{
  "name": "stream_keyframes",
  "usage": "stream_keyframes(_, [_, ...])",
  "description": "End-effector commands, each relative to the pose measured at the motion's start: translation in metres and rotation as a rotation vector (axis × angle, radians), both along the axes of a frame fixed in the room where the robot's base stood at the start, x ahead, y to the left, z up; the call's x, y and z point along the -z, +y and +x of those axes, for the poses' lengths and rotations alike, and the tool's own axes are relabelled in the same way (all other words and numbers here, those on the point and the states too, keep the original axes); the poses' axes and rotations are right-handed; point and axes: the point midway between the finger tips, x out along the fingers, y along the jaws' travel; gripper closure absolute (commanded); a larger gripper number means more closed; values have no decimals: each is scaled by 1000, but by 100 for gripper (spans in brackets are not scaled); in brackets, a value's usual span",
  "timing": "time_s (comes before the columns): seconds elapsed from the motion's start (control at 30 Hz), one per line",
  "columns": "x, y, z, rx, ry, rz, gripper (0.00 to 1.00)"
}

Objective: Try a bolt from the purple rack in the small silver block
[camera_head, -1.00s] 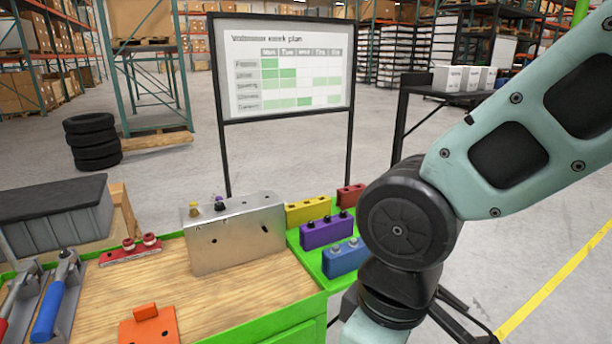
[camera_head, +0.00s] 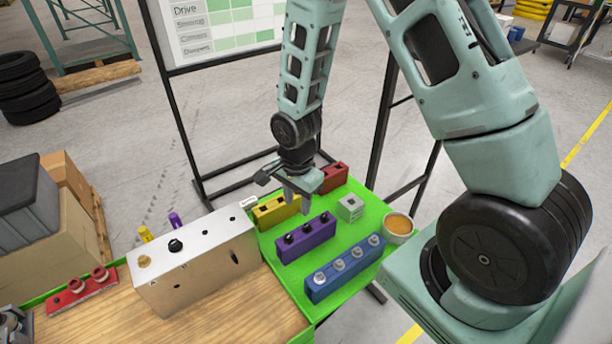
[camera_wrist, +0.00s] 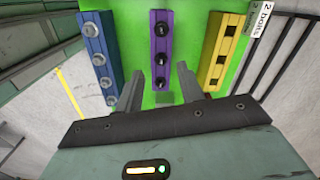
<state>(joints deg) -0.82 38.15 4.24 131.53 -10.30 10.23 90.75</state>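The purple rack (camera_head: 306,238) stands on the green surface with three black-headed bolts in it. It also shows at the top middle of the wrist view (camera_wrist: 160,22). The small silver block (camera_head: 350,208) stands apart, right of the purple rack, with dark holes in its faces. My gripper (camera_head: 301,192) is above the green surface behind the purple rack. In the wrist view my gripper (camera_wrist: 161,80) is open, with nothing held between its fingers.
A blue rack (camera_head: 344,268) with several silver bolts, a yellow rack (camera_head: 276,211) and a red rack (camera_head: 333,177) stand close by. A cup (camera_head: 398,227) is at the right edge. A large silver block (camera_head: 190,262) with bolts and pins fills the left.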

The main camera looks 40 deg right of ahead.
Motion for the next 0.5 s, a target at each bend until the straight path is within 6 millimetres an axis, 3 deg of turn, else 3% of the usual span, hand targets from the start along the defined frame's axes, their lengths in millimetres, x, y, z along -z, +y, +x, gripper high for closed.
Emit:
stream_keyframes(0.1, [6, -22, 3, 163, 8, -10, 62])
stream_keyframes(0.2, [14, -30, 4, 227, 7, -13, 62])
stream_keyframes(0.5, [48, -31, 4, 242, 8, -14, 62])
